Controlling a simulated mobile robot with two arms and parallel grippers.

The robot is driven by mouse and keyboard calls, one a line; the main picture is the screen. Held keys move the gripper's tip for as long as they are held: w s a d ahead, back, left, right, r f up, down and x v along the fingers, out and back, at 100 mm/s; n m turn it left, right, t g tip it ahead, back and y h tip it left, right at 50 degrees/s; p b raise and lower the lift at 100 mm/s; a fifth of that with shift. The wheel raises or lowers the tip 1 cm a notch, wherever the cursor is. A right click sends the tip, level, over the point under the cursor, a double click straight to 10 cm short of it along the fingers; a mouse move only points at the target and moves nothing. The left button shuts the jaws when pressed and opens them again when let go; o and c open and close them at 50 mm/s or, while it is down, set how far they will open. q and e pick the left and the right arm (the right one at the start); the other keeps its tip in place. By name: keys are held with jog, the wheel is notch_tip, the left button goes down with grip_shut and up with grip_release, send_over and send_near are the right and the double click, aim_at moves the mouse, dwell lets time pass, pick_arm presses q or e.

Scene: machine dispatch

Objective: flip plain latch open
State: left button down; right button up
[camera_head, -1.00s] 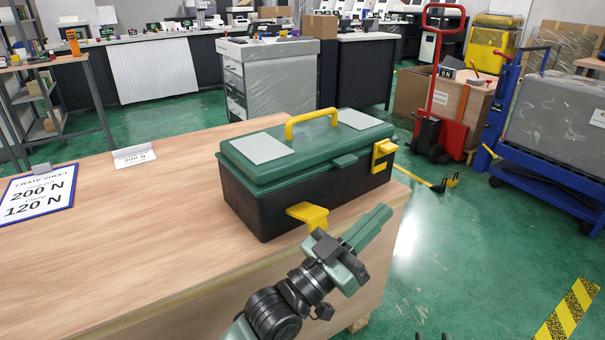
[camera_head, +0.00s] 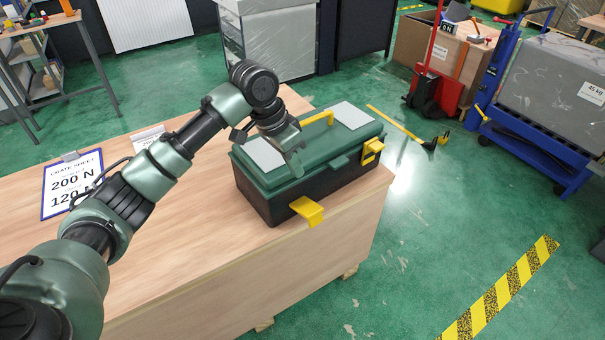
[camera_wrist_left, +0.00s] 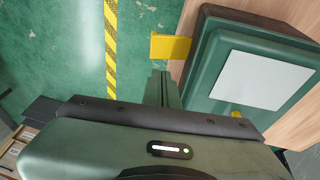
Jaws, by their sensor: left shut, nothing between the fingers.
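A dark toolbox with a green lid (camera_head: 300,182) sits on the wooden table. Its left yellow latch (camera_head: 308,210) sticks out from the front, swung away from the lid. The right yellow latch (camera_head: 372,151) lies flat against the box front. My left gripper (camera_head: 297,170) is shut and empty, pointing down by the lid's left front part. In the left wrist view its closed fingers (camera_wrist_left: 163,90) show beside the lid (camera_wrist_left: 208,90), near the sticking-out latch (camera_wrist_left: 170,47). I cannot tell whether they touch the lid. My right gripper is not in view.
The yellow carry handle (camera_head: 318,118) on the lid is partly hidden by my left arm. A crate sheet (camera_head: 72,184) and a small white card (camera_head: 148,136) lie to the left. The table's front edge is close to the box; open floor lies beyond.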

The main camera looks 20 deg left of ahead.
pick_arm(q)
send_over(313, 210)
jog(key=a, duration=0.1)
jog(key=f, duration=1.1)
jog(key=shift+s+a+p, duration=0.1)
jog(key=shift+s+p, duration=0.15)
jog(key=shift+p, duration=0.1)
jog(key=shift+s+d+f, duration=0.1)
jog(key=shift+d+f, duration=0.1)
jog(key=shift+f, duration=0.45)
